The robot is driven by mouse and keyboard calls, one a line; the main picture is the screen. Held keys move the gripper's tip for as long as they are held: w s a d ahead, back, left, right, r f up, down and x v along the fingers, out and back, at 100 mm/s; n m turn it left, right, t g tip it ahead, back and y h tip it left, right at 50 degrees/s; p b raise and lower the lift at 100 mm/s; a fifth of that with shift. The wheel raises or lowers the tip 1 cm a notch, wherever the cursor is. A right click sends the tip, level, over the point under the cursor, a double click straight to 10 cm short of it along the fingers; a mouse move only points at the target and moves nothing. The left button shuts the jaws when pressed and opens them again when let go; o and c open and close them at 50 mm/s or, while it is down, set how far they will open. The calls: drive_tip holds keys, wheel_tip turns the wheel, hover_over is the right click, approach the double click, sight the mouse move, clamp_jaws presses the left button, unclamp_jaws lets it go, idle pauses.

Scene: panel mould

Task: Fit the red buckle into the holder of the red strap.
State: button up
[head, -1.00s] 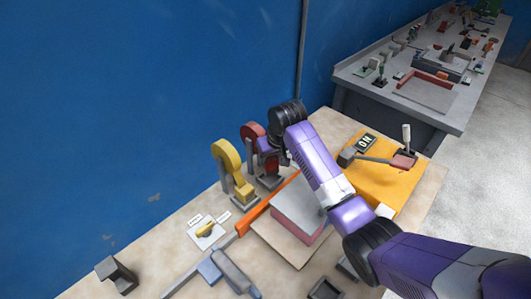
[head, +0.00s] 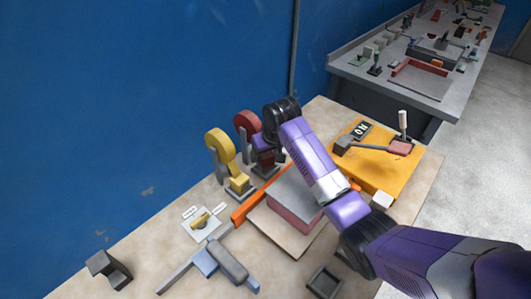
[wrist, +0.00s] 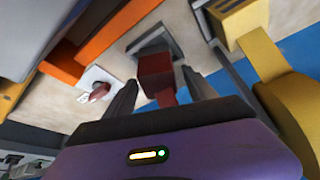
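The red strap (head: 247,124) arcs up at the back of the bench, and its grey holder (head: 264,171) stands below my gripper. In the wrist view the red buckle (wrist: 156,68) lies between my gripper's two dark fingers, in front of the grey holder (wrist: 146,41). My gripper (wrist: 160,80) looks open around the buckle, with a narrow gap visible on the right side. In the head view my gripper (head: 266,152) hides most of the buckle. I cannot tell how deep the buckle sits in the holder.
A yellow strap (head: 219,143) with its own holder stands close on the left. An orange bar (head: 246,207) and a grey-topped red block (head: 293,196) lie in front. A yellow switch (head: 200,221) sits nearer left. An orange panel (head: 370,170) with a lever is right.

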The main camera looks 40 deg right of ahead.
drive_tip(key=v, duration=1.2)
drive_tip(key=shift+r, duration=0.2)
